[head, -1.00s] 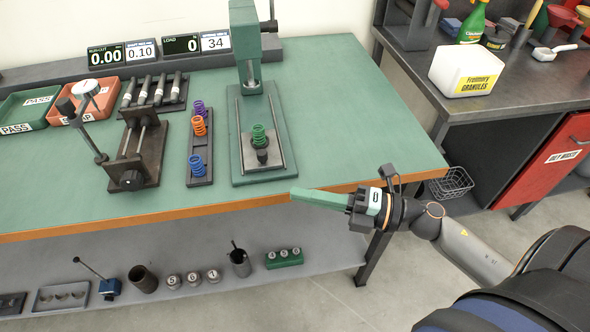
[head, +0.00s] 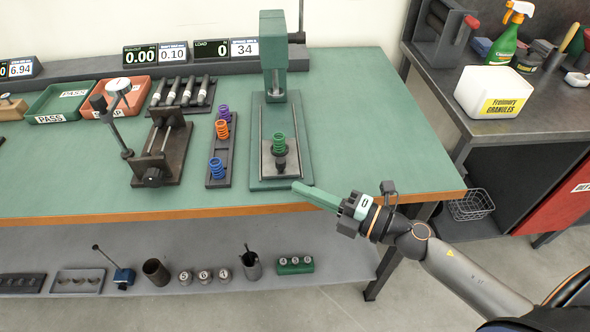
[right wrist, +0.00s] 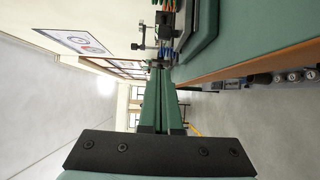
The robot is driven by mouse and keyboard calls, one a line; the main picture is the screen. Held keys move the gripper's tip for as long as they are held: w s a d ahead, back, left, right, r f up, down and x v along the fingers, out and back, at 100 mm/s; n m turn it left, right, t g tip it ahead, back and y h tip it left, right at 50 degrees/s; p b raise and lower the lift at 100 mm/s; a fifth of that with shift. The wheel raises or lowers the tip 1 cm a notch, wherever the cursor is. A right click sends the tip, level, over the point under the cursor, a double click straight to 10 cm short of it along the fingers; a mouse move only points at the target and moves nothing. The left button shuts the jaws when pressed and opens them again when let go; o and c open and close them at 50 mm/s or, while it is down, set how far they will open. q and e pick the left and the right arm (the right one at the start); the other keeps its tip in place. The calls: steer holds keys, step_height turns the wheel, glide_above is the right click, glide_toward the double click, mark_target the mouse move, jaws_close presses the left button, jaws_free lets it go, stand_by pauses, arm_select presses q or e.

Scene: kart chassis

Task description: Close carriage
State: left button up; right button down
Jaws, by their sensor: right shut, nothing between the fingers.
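The green press (head: 273,60) stands on the bench, with its base (head: 303,150) running toward the front edge. The carriage (head: 268,168), a grey plate, sits at the front part of this base, out in front of the press head. A green spring (head: 279,143) stands on it, with a dark knob (head: 280,164) in front. My right gripper (head: 297,187) is shut and empty. Its green fingertips are by the front right of the base, close to its front edge; I cannot tell whether they touch. The fingers also show together in the right wrist view (right wrist: 161,75). My left gripper is not in view.
A rack (head: 211,181) with purple, orange and blue springs stands left of the press. A dark fixture with a dial gauge (head: 119,86) is further left. The bench top right of the press (head: 370,130) is clear. A lower shelf holds small parts.

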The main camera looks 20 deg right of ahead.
mark_target(295, 174)
steer(key=w, duration=0.3)
steer(key=shift+w+a, duration=0.2)
steer(key=shift+a, duration=0.1)
steer(key=shift+w+d, duration=0.1)
steer(key=shift+w, duration=0.65)
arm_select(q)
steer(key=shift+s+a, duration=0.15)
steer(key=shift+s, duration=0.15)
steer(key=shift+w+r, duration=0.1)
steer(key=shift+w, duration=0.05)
arm_select(e)
steer(key=shift+w, duration=0.1)
